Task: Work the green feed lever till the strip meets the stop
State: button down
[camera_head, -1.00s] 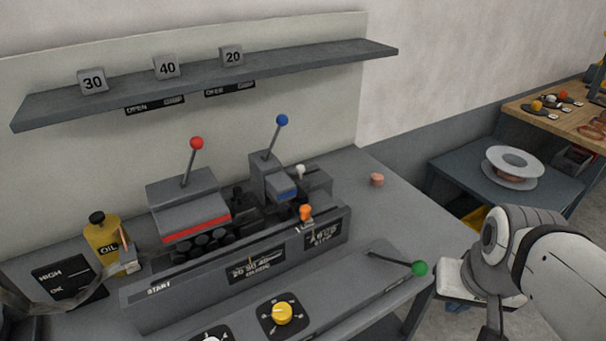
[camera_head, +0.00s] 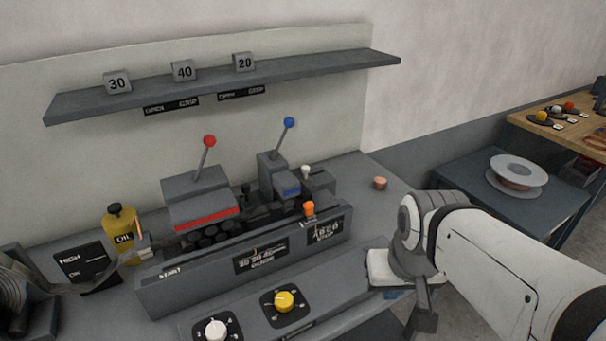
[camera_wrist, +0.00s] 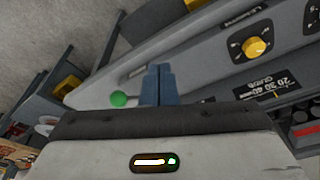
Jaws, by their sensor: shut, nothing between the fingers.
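The green knob (camera_wrist: 119,98) of the feed lever shows in the wrist view, just left of my gripper's fingers. My gripper (camera_wrist: 158,70) is shut and empty, its two blue-grey fingers together in front of the grey bench edge. The lever's rod is mostly hidden behind the fingers, and I cannot tell whether they touch it. In the head view my arm covers the lever. The orange-topped stop (camera_head: 309,208) stands at the right end of the long guide block (camera_head: 205,278), which is marked START at its left end.
Levers with a red knob (camera_head: 209,141) and a blue knob (camera_head: 289,122) rise behind the block. A yellow dial (camera_head: 284,301) and a white dial (camera_head: 216,330) sit in front. An oil can (camera_head: 122,231) stands left.

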jog(key=w+d+r+n+g+p, duration=0.2)
jog(key=w+r+n, duration=0.1)
jog(key=w, duration=0.5)
jog(key=w+d+r+n+g+h+p, duration=0.1)
jog(key=w+r+n+p, duration=0.1)
jog(key=w+r, duration=0.4)
jog(key=shift+w+d+r+n+g, duration=0.25)
jog(key=shift+w+d+n+g, duration=0.15)
jog(key=shift+w, duration=0.85)
jog(key=s+d+f+p, duration=0.1)
jog(key=s+d+f, duration=0.2)
jog(key=f, duration=0.9)
jog(key=shift+s+p, duration=0.2)
jog(key=shift+p, duration=0.1)
jog(key=shift+d+f, duration=0.1)
jog(key=shift+f, duration=0.05)
